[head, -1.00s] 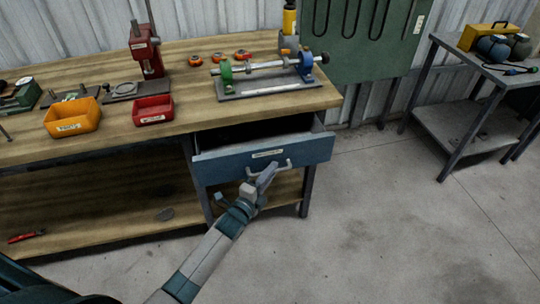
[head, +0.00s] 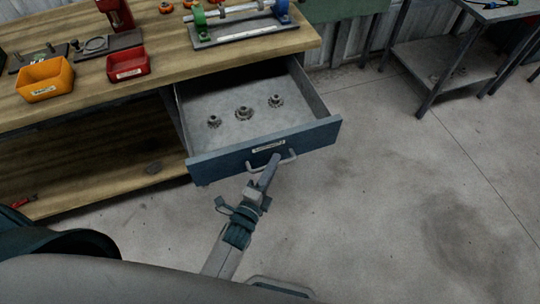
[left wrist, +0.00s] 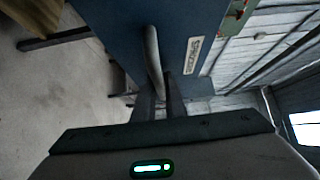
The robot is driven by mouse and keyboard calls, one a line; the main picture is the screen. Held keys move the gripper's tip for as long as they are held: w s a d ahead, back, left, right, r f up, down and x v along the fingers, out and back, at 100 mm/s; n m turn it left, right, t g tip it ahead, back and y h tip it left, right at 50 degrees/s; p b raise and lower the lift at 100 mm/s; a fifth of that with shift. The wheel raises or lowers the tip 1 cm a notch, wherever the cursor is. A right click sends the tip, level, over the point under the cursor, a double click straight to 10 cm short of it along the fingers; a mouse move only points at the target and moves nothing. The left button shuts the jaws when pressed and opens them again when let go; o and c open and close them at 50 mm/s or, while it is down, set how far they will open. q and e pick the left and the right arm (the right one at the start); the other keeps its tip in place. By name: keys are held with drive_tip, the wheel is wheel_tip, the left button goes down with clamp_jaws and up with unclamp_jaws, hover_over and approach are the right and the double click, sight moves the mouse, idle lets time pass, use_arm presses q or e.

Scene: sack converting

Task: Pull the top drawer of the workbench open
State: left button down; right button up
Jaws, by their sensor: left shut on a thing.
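The top drawer (head: 265,149) of the workbench (head: 240,57) stands pulled well out, with a blue front, a white label and a pale bar handle (head: 286,159). Several small metal gear-like parts (head: 243,112) sit on its grey floor. My left gripper (head: 268,172) is shut on the handle from the front. In the left wrist view the handle (left wrist: 153,60) runs down between the fingers (left wrist: 158,100), with the blue drawer front (left wrist: 185,25) behind it. My right gripper does not show.
An orange bin (head: 45,79) and a red bin (head: 128,64) stand on the bench top, left of a shaft fixture (head: 240,27). A side table (head: 450,65) stands at the far right. The concrete floor right of the drawer is clear.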

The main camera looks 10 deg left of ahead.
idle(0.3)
use_arm(q)
drive_tip(key=c, duration=1.8)
unclamp_jaws()
drive_tip(key=shift+s, duration=0.2)
